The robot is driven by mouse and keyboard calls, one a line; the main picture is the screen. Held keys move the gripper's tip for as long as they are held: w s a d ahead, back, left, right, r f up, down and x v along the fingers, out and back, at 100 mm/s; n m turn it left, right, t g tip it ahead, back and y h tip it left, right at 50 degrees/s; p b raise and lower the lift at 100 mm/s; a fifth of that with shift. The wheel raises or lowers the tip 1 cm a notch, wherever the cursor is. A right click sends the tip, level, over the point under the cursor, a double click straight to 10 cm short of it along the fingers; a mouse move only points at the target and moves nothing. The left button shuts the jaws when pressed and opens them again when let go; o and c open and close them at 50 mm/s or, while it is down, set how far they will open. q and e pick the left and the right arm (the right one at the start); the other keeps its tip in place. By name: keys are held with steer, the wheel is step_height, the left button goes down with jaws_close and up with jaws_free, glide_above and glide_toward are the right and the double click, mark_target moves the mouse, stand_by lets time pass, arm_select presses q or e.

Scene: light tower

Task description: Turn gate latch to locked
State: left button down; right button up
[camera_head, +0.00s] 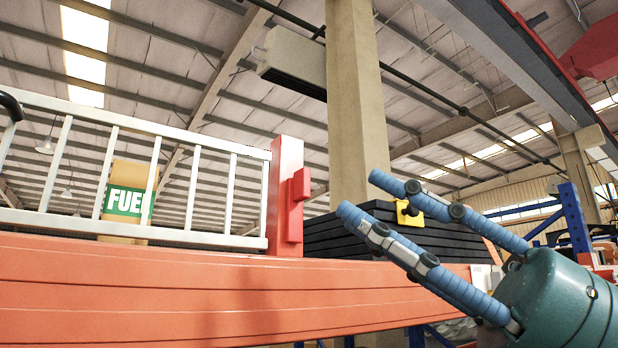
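A white railed gate (191,189) stands at the left, its right end against an upright red post (284,190). A small red block (299,187) on the post's right side looks like the latch; I cannot tell whether it is turned to locked. My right gripper (360,195) comes in from the right with its two blue fingers apart and nothing between them. In the picture its fingertips are to the right of the red block, with a gap between. My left gripper is not in view.
An orange beam (170,296) runs below the gate. A black ribbed stack (335,234) with a yellow piece (408,212) lies behind my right fingers. A tan FUEL container (128,203) is behind the rails. A concrete column (356,110) rises behind.

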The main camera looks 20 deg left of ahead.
steer(key=s+a+r+n+t+h, duration=0.1)
steer(key=s+a+h, duration=0.1)
steer(key=a+h, duration=0.15)
steer(key=m+t+h, duration=0.3)
steer(key=t+h, duration=0.5)
steer(key=t, duration=0.4)
glide_toward(304, 181)
steer(key=shift+y, duration=0.25)
steer(key=p+x, duration=0.4)
steer(key=x, duration=0.4)
steer(key=shift+p, duration=0.3)
steer(key=shift+w+a+f, duration=0.15)
steer(key=shift+w+a, duration=0.15)
steer(key=shift+w, duration=0.1)
jaws_close()
